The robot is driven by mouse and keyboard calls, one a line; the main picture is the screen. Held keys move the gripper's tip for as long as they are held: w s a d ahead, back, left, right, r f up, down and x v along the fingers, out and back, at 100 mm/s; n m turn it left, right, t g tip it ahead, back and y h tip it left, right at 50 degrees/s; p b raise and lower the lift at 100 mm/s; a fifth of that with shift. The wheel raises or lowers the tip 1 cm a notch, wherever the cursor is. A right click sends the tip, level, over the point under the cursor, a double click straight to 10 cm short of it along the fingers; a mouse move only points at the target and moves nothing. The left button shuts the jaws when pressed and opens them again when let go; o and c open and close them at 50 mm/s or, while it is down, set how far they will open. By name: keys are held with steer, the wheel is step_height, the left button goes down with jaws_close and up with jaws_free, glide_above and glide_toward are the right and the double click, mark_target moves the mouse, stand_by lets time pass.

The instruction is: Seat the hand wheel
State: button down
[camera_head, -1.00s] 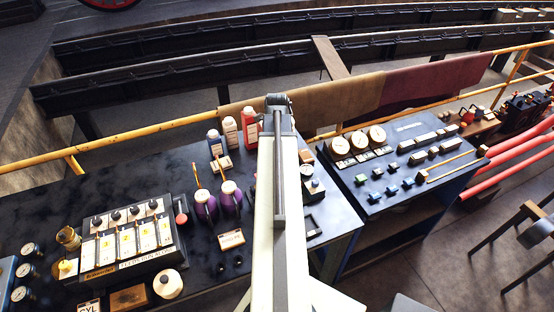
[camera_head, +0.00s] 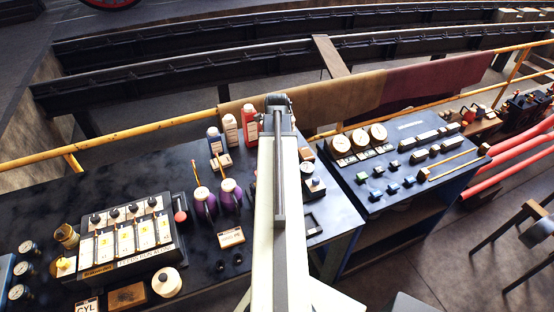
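I cannot make out a hand wheel for certain. Small red parts (camera_head: 467,115) on the wooden stand at the far right are too small to identify. My white arm stands upright in the middle of the picture and hides part of the dark bench behind it. My gripper cannot be made out, so its opening and anything it holds are hidden.
The left dark bench (camera_head: 120,195) carries a box with yellow-white panels (camera_head: 125,240), purple oil cans (camera_head: 230,195), bottles (camera_head: 231,131) and gauges (camera_head: 28,247). The right bench (camera_head: 405,197) holds round dials (camera_head: 360,138) and small blocks. A yellow rail (camera_head: 140,130) runs behind.

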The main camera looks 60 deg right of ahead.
steer(key=shift+f, duration=0.1)
steer(key=shift+c, duration=2.3)
jaws_free()
steer(key=shift+o, duration=1)
steer(key=shift+a, duration=0.1)
step_height(320, 180, up, 7)
steer(key=p, duration=0.6)
steer(key=shift+f, duration=0.25)
steer(key=shift+s, duration=0.1)
